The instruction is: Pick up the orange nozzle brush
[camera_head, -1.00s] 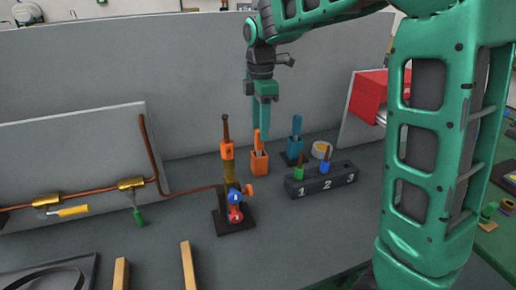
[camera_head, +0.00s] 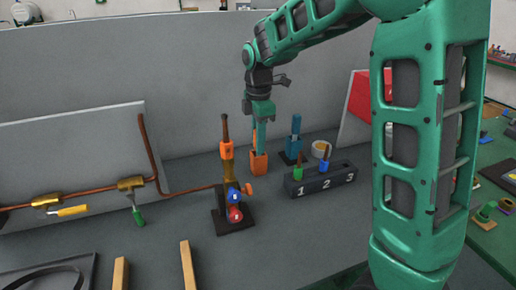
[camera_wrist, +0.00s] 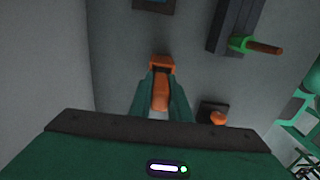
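The orange nozzle brush (camera_wrist: 161,92) stands in an orange holder (camera_head: 258,165) on the grey bench, near the back panel. In the wrist view the holder (camera_wrist: 162,62) shows just beyond the fingertips. My gripper (camera_head: 260,138) points down over the holder, and its fingers hide most of the brush in the head view. In the wrist view the fingers of my gripper (camera_wrist: 162,85) lie on both sides of the brush, very close to it. I cannot tell whether they are pressed on it.
Left of the holder stands a brass burner with an orange collar (camera_head: 227,151) on a dark base. To the right are a blue holder (camera_head: 294,148), a tape roll (camera_head: 321,150) and a black numbered block (camera_head: 320,181). A copper pipe (camera_head: 150,152) rises at left.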

